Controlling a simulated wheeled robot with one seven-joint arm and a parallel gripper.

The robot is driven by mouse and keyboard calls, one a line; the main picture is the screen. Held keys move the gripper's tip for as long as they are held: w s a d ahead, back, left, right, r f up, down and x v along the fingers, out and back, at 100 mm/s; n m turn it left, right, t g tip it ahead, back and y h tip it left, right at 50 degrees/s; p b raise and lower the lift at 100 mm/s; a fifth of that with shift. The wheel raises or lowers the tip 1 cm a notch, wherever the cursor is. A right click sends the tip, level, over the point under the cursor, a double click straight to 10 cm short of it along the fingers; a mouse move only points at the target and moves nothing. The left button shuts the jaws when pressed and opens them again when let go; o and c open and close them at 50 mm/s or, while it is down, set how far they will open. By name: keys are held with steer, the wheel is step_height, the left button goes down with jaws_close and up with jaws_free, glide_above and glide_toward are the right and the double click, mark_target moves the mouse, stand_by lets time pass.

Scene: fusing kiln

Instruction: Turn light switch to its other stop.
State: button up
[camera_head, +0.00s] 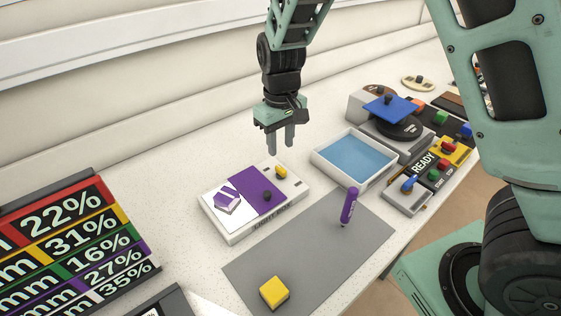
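A white light box (240,238) lies on the counter near the middle, with lettering on its front edge that seems to read "LIGHT BOX". A purple panel (247,188) and a white area with a purple gem-like shape (228,203) are on its top. A yellow knob (281,172) sits at its right back and a dark knob (267,196) nearer its front. I cannot tell for sure which knob is the light switch, nor its stop. My gripper (280,146) points down above and behind the yellow knob, its two fingers apart, empty and apparently touching nothing.
A grey mat (310,245) holds a yellow block (274,292) and an upright purple marker (348,206). A blue-floored tray (318,158) stands to the right, before a cluttered group of controls with a "READY" sign (423,163). A percentage board (75,235) stands at left. The wall runs behind.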

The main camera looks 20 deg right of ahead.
mark_target(281, 168)
step_height(281, 168, down, 8)
steer(key=shift+r+p, duration=0.2)
steer(key=shift+p, duration=0.15)
steer(key=shift+c, duration=0.2)
jaws_close()
